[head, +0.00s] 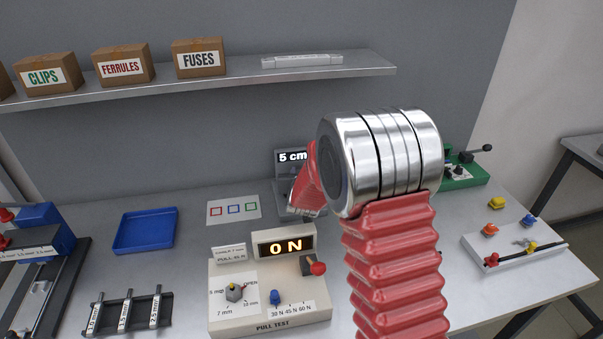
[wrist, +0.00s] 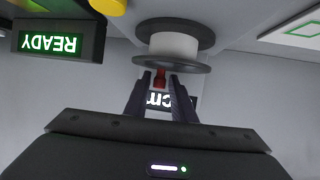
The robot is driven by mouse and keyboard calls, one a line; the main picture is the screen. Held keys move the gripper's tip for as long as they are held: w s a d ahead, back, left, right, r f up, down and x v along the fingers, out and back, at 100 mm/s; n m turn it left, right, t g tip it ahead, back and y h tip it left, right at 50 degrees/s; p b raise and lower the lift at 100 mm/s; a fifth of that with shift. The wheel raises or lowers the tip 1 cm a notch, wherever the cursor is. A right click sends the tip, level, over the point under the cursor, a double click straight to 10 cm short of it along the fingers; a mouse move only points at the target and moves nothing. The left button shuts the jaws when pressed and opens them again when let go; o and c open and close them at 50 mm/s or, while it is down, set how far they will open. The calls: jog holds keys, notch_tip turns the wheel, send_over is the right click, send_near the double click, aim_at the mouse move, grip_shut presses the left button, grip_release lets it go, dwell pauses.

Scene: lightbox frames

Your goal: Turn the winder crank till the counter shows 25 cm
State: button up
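The winder (head: 290,200) stands at the back of the bench, mostly hidden behind my arm. Its counter (head: 292,156) reads 5 cm in the head view. In the wrist view part of the counter (wrist: 158,100) shows "cm" upside down between my fingers. The winder's pale spool (wrist: 173,46) with dark flanges is just beyond the fingertips. A small red crank knob (wrist: 160,77) sits between the tips of my gripper (wrist: 161,80), and the fingers appear closed on it. The rest of the crank is hidden. In the head view my arm covers much of the gripper.
A pull-test box (head: 225,310) with an "ON" display and a red-knobbed lever stands in front. A blue tray (head: 146,232), a card with coloured squares (head: 233,210) and a rack (head: 128,315) are to the left. A green device (head: 460,175) is at right.

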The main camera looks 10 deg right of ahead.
jog(key=shift+r, duration=0.15)
notch_tip(320, 180, up, 10)
jog(key=shift+f, duration=0.2)
dwell(0.4)
